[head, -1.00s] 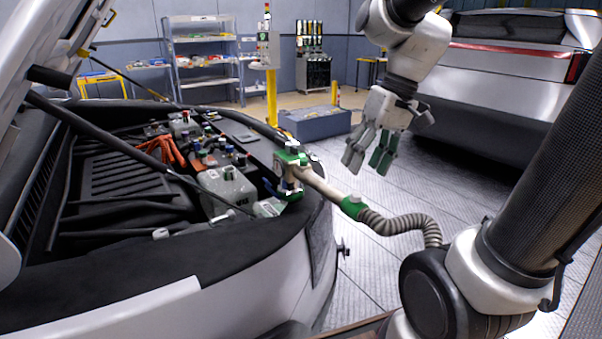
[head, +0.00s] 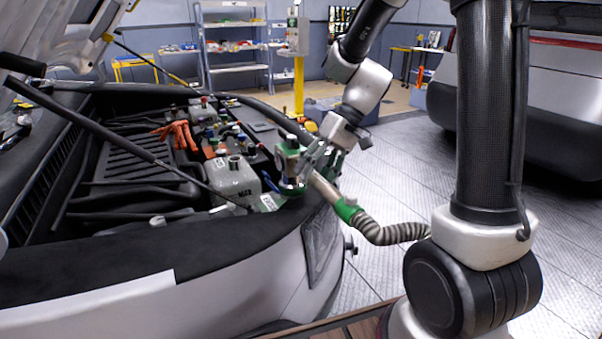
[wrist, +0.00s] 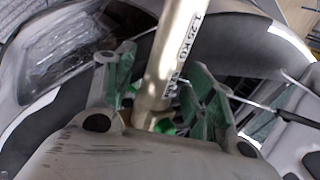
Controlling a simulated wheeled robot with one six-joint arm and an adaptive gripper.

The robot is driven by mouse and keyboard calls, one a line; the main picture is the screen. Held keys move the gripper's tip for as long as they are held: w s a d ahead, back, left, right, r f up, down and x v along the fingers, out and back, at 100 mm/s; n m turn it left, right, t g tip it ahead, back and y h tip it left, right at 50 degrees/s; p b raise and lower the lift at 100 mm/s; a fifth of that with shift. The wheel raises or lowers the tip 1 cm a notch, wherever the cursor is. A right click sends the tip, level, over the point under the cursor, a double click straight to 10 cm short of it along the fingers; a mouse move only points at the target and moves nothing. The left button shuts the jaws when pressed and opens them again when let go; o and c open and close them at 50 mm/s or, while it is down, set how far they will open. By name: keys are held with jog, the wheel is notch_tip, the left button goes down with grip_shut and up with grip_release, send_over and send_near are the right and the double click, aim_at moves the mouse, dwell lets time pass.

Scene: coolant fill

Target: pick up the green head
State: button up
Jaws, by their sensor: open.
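The green head (head: 289,168) is a green and grey fitting on a pale tube (head: 323,188), at the front edge of the open engine bay. A green collar (head: 346,209) joins the tube to a ribbed grey hose. My gripper (head: 322,158) is at the head, over the upper end of the tube, and partly hides both. In the wrist view, the open fingers with green pads (wrist: 160,76) stand on either side of the pale tube (wrist: 178,50), which carries "1.25 KG" lettering. I cannot tell whether they touch it.
The engine bay holds a grey tank (head: 234,180), orange cables (head: 178,134) and several caps. A dark prop rod (head: 120,145) crosses it. The hose (head: 385,232) runs right toward my arm. A shelf (head: 236,50) and a yellow post (head: 299,85) stand behind.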

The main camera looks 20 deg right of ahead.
jog(key=shift+x, duration=0.85)
grip_shut()
jog(key=shift+r, duration=0.15)
